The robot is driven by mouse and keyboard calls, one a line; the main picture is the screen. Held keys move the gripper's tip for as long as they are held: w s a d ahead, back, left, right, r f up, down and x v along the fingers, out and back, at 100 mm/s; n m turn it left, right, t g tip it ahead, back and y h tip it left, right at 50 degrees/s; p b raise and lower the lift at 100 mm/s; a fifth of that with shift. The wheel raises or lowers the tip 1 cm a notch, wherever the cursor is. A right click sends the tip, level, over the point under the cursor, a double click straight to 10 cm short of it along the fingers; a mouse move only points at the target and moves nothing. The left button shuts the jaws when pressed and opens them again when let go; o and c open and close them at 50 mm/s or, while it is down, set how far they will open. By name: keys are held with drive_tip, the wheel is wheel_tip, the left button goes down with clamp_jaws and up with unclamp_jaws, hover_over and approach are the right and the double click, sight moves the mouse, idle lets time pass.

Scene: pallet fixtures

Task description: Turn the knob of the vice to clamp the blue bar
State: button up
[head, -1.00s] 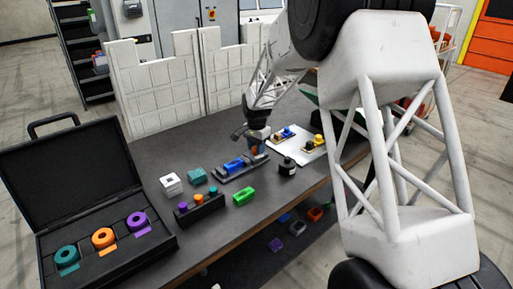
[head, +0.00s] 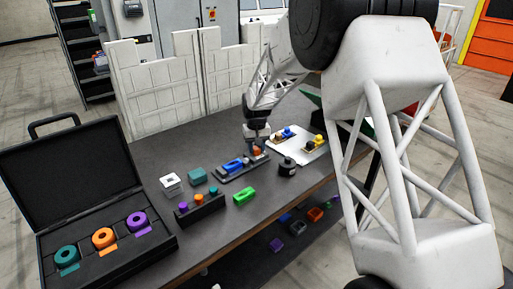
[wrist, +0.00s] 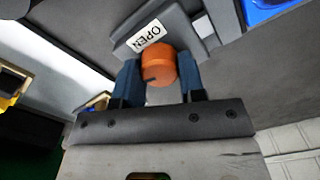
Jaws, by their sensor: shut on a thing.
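The orange knob (wrist: 158,65) sits between the two blue fingers of my gripper (wrist: 158,82) in the wrist view, and the fingers are shut on it. A white label reading "OPEN" (wrist: 150,35) is beside the knob on the grey vice (wrist: 185,25). In the head view the vice (head: 228,176) stands on the table with the blue bar (head: 234,165) in it, and my gripper (head: 258,146) is at its right end. Only a corner of the blue bar (wrist: 265,8) shows in the wrist view. Contact between jaws and bar cannot be told.
A black cylinder (head: 287,168) stands just right of the vice. A white board (head: 310,152) with small blue and yellow parts lies further right. A green block (head: 244,197), a teal block (head: 196,176) and a peg holder (head: 205,211) are in front and left. An open black case (head: 110,265) is at far left.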

sight(257, 147)
drive_tip(key=shift+n, duration=1.2)
drive_tip(key=shift+r, duration=0.1)
drive_tip(key=o, duration=0.9)
drive_tip(key=shift+o, duration=0.2)
drive_tip(key=shift+r, duration=3.85)
